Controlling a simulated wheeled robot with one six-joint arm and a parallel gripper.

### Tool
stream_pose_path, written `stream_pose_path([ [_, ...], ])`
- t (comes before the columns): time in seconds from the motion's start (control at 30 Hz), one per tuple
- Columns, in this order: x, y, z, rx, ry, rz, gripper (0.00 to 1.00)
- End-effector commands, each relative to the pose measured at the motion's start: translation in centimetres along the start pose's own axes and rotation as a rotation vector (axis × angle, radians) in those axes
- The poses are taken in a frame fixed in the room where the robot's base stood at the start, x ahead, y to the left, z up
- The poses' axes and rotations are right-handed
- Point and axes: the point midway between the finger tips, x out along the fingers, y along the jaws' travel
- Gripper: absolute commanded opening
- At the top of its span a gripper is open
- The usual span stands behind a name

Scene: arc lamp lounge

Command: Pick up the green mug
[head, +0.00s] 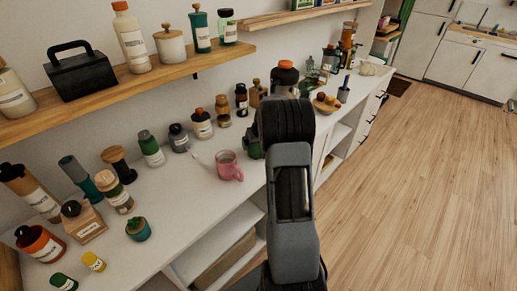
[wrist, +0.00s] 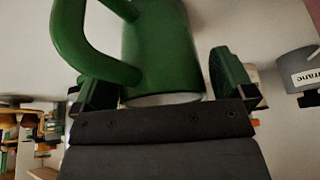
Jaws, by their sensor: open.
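The green mug (wrist: 165,50) fills the top middle of the wrist view, its large handle (wrist: 92,62) curving out to the left. My gripper (wrist: 160,78) is open, with one finger on each side of the mug's body. I cannot tell whether either finger touches it. In the head view my arm hides most of that spot. A small dark green patch (head: 253,145) shows at the arm's left edge, and I cannot tell whether it is the mug or a finger.
A pink mug (head: 229,167) stands on the white counter (head: 195,215), left of my arm. Several bottles and jars line the wall side, with an orange-capped jar (head: 202,124) among them. A wooden shelf (head: 135,80) runs above. A bowl (head: 326,103) sits beyond my arm.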

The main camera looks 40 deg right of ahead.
Motion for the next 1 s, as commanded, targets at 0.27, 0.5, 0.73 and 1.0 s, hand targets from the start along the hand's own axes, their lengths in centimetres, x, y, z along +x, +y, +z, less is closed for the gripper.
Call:
stream_pose_path([
  [0.27, 0.78, -0.01, -0.03, -0.001, 0.001, 0.0, 1.0],
  [0.5, 0.75, 0.0, -0.02, 0.0, 0.001, 0.0, 0.86],
  [0.73, 0.74, 0.01, -0.02, 0.0, 0.001, 0.0, 0.64],
  [1.0, 0.64, 0.03, -0.12, 0.0, 0.004, 0.001, 0.39],
])
